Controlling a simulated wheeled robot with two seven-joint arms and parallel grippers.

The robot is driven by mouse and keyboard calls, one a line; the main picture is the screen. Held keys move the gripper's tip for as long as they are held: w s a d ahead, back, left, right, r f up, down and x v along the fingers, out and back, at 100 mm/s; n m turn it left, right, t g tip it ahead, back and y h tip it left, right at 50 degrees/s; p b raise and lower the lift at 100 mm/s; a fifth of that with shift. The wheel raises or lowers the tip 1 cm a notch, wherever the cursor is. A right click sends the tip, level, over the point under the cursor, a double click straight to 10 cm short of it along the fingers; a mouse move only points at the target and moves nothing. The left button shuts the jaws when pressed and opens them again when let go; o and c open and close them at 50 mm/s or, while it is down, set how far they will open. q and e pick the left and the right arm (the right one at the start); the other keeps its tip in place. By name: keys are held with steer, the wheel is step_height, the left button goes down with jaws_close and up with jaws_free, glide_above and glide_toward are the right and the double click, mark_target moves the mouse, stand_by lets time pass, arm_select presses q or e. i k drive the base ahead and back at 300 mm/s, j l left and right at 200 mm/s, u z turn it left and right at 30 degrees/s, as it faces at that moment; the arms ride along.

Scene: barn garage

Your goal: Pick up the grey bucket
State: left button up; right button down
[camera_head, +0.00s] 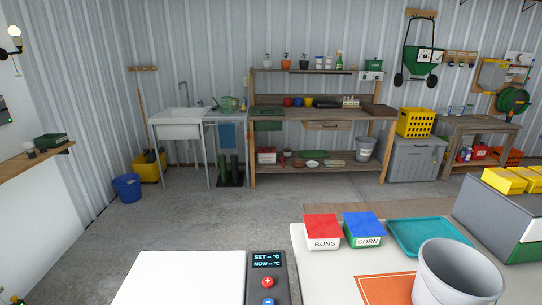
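A light grey bucket (433,288) stands upright at the front right, on or at the edge of an orange mat (385,290) on a white table (312,262). Its open top faces up, and its lower part is cut off by the picture's edge. A second, smaller grey bucket (365,149) with a label stands on the lower shelf of the workbench at the back. Neither of my grippers can be made out in the head view.
A red BUNS box (322,243), a blue and green CORN box (366,241) and a teal tray (420,252) lie behind the near bucket. A control panel (268,262) is at the front. A blue bucket (127,188) stands left on the mostly clear floor (215,225).

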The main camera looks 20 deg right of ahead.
mark_target(449, 272)
steer(key=z, duration=2)
steer(key=i+l+z, duration=0.25)
steer(key=i, duration=0.3)
